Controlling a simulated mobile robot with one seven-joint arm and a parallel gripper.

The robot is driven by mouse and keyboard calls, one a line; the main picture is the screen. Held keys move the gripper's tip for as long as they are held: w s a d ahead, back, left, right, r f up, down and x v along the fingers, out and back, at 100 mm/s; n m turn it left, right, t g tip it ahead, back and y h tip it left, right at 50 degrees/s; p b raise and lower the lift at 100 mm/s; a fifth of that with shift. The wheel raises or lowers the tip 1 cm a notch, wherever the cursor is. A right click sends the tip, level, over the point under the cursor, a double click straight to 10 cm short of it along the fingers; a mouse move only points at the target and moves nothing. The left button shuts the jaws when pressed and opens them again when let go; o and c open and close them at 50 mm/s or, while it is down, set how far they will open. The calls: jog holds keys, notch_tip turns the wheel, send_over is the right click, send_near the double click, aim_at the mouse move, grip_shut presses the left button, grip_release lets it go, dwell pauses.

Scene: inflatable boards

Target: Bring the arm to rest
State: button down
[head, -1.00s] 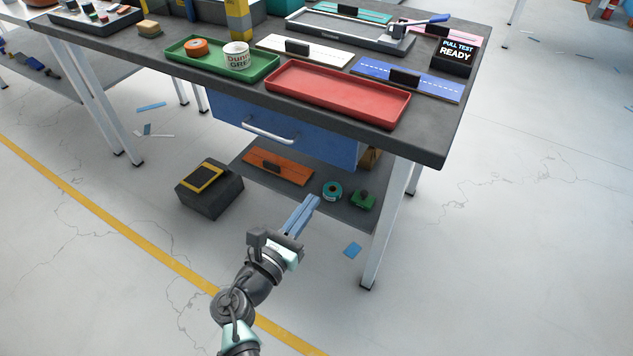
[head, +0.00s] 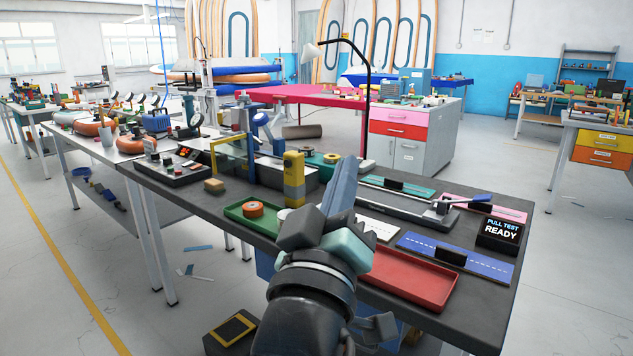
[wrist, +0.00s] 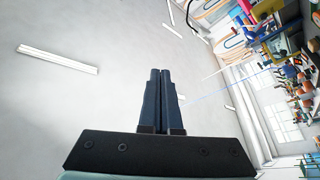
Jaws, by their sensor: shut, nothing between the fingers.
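My gripper (head: 340,184) is raised in front of the dark workbench (head: 482,315) in the head view, its blue fingers pointing up. In the wrist view the two dark fingers (wrist: 159,72) lie side by side, shut with nothing between them. My arm rises from the bottom of the head view and hides part of the bench top and the middle of the trays.
A lamp (head: 368,90) stands behind.

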jog(key=s+a+r+m+t+y, duration=0.3)
jog(key=s+r+m+t+y, duration=0.25)
jog(key=s+r, duration=0.9)
notch_tip(320, 180, up, 26)
jog(key=p, duration=2.5)
jog(key=shift+w+r+n+t, duration=0.15)
jog(key=shift+r+n+t, duration=0.05)
jog(key=shift+n+t, duration=0.2)
jog(key=shift+a, duration=0.1)
